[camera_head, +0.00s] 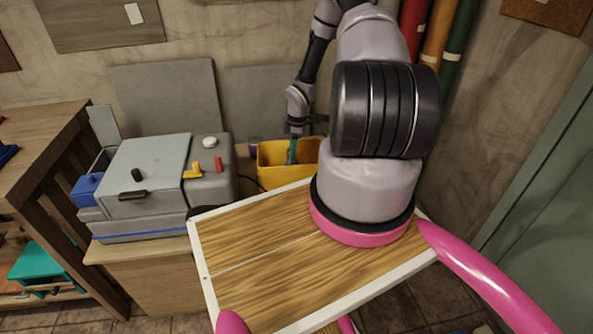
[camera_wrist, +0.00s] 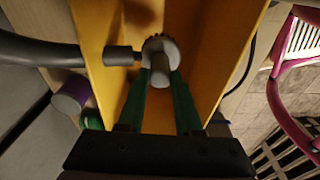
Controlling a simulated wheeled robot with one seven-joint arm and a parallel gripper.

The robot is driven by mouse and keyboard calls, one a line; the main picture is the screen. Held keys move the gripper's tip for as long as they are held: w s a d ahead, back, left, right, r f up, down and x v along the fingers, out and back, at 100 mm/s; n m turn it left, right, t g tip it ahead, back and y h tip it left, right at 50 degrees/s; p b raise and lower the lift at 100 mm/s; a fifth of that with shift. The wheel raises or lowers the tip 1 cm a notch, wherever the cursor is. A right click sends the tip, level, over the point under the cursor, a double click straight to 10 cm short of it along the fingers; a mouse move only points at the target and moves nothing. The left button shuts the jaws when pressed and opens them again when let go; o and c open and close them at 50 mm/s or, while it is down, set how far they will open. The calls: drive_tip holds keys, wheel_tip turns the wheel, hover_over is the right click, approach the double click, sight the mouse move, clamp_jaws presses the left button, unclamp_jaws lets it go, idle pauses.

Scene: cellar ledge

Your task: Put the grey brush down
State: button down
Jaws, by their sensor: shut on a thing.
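My gripper (camera_head: 293,150) reaches down at the yellow bin (camera_head: 273,176) in the head view. In the wrist view its two green fingers (camera_wrist: 160,82) are shut on the grey brush (camera_wrist: 159,46), which has a toothed round head and a pale stub facing the camera. The brush is between the walls of the yellow bin (camera_wrist: 232,62) in the wrist view. Whether it touches the bin's floor, I cannot tell. In the head view the bin's front wall and my arm hide the brush.
A grey machine (camera_head: 150,185) stands on a wooden cabinet left of the bin. A dark hose (camera_wrist: 50,53) comes in from the left in the wrist view, its end close to the brush. A purple cylinder (camera_wrist: 71,95) lies just outside the bin. Coloured rolls (camera_head: 437,30) stand behind.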

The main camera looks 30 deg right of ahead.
sight(293, 163)
wheel_tip(293, 163, down, 2)
drive_tip(key=shift+f, duration=2.25)
drive_tip(key=c, duration=0.6)
unclamp_jaws()
drive_tip(key=shift+f, duration=0.1)
